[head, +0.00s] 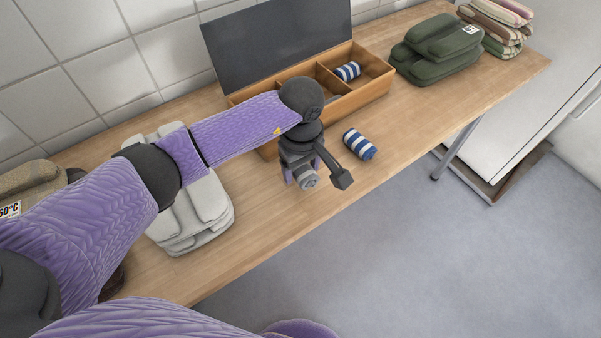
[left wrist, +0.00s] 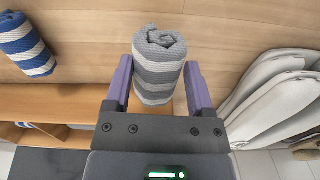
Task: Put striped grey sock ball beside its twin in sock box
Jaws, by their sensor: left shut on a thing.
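My left gripper (head: 303,180) is shut on the striped grey sock ball (left wrist: 160,62), with one purple finger on each side of it in the left wrist view. In the head view the ball (head: 310,182) shows only in part, under the gripper, over the table in front of the box. The wooden sock box (head: 372,94) stands open against the wall, its dark lid (head: 280,42) raised. A blue-and-white striped sock ball (head: 347,71) lies in a right-hand compartment. My arm hides the box's left part; I cannot make out the grey twin. My right gripper is not in view.
A second blue-and-white sock ball (head: 361,144) lies on the table (head: 440,105), right of my gripper. Folded grey cloths (head: 200,215) lie to the left, under my arm. Dark green folded cloths (head: 436,50) stand right of the box. The table's front right is bare.

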